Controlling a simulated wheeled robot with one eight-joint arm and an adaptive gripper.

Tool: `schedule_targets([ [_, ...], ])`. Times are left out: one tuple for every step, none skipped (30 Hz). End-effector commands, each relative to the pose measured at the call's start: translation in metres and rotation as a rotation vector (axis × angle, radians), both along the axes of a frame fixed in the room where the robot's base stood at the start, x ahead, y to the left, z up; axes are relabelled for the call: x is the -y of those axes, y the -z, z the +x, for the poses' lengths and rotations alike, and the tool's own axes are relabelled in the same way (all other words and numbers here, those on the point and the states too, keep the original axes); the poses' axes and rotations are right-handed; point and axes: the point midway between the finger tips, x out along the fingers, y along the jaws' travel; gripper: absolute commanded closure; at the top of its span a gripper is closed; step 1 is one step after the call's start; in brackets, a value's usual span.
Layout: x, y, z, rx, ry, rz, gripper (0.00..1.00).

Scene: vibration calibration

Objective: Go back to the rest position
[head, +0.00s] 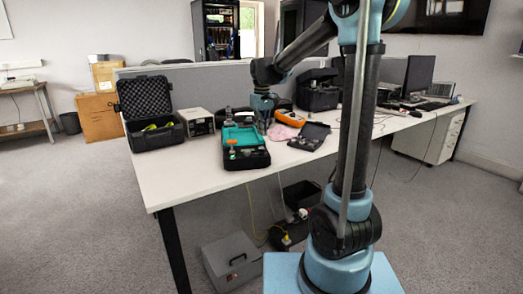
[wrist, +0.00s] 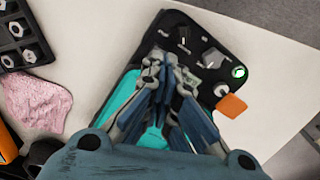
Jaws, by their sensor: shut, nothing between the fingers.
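My gripper (head: 264,127) hangs from the blue wrist above the white table, pointing down, at the right side of the teal and black case (head: 255,162). In the wrist view my gripper (wrist: 164,62) is shut with nothing between its fingers. The case (wrist: 160,22) lies below and beyond the fingers there, partly hidden by them. Small metal parts sit in its black section, and an orange piece (wrist: 231,106) shows at its edge. My arm is bent, reaching out over the table.
An open black foam-lined case (head: 153,141) and a grey box (head: 197,122) stand to the left. A pink cloth (head: 282,133), an orange device (head: 290,118) and a black tray of nuts (head: 310,136) lie to the right. The table's front left (head: 165,187) is bare.

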Motion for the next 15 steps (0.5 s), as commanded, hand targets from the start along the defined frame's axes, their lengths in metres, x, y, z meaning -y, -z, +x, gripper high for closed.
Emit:
schedule_targets([
  [0.0, -0.001, 0.0, 0.0, 0.0, 0.0, 1.0],
  [0.0, -0.002, 0.0, 0.0, 0.0, 0.0, 1.0],
  [0.0, -0.002, 0.0, 0.0, 0.0, 0.0, 1.0],
  [0.0, -0.002, 0.0, 0.0, 0.0, 0.0, 1.0],
  [0.0, -0.002, 0.0, 0.0, 0.0, 0.0, 1.0],
  [0.0, -0.002, 0.0, 0.0, 0.0, 0.0, 1.0],
  [0.0, -0.002, 0.0, 0.0, 0.0, 0.0, 1.0],
  [0.0, -0.002, 0.0, 0.0, 0.0, 0.0, 1.0],
  [0.0, -0.002, 0.0, 0.0, 0.0, 0.0, 1.0],
  [0.0, -0.002, 0.0, 0.0, 0.0, 0.0, 1.0],
  [0.001, -0.002, -0.001, 0.0, 0.001, 0.0, 1.0],
  [0.003, -0.002, -0.003, 0.001, 0.004, 0.001, 1.0],
  [0.005, -0.003, -0.004, 0.002, 0.008, 0.001, 1.0],
  [0.008, -0.004, -0.007, 0.003, 0.012, 0.001, 1.0],
  [0.013, -0.005, -0.011, 0.006, 0.02, 0.003, 1.0],
])
